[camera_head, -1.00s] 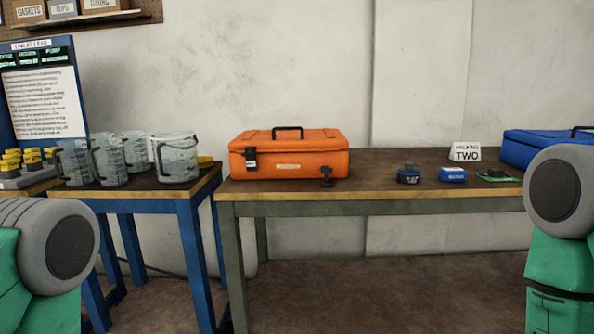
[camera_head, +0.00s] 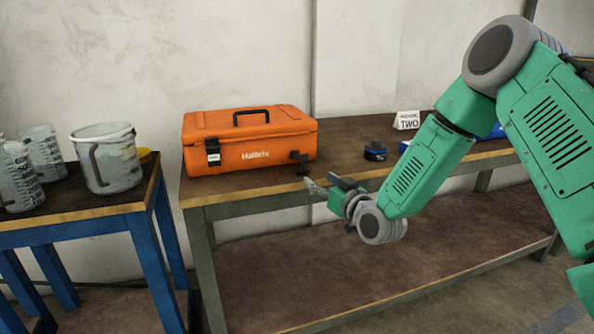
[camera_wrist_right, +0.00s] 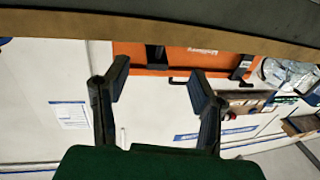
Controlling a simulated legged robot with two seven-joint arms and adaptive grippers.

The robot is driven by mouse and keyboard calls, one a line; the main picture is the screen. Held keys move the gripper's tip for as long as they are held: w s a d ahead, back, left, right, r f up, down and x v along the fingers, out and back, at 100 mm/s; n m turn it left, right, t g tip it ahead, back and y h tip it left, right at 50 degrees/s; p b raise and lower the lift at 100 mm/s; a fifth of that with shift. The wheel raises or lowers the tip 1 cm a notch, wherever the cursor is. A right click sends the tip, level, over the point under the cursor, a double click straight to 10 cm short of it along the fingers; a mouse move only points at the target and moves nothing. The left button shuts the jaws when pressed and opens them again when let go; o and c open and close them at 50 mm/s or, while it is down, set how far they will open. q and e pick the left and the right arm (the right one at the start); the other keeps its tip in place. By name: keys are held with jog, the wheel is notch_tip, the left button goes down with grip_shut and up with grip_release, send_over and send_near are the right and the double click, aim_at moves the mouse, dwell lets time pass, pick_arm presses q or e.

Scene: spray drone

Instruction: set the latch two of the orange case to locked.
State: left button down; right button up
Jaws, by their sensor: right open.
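The orange case (camera_head: 250,142) sits closed on the workbench, its handle on the lid. In the upside-down right wrist view, the case (camera_wrist_right: 197,60) and the right latch (camera_wrist_right: 155,53) show beyond the open fingers (camera_wrist_right: 158,78). My left gripper is out of view.
The workbench's front edge (camera_head: 240,193) lies close to my right gripper. A dark blue round item (camera_head: 375,151) and a "TWO" sign (camera_head: 407,120) stand right of the case. A blue-legged table with clear jugs (camera_head: 104,158) is at left.

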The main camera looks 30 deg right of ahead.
aim_at(302, 170)
jog(key=w+b, duration=0.2)
jog(key=w, duration=0.6)
jog(key=shift+d+f, duration=0.1)
jog(key=shift+w, duration=0.6)
grip_shut()
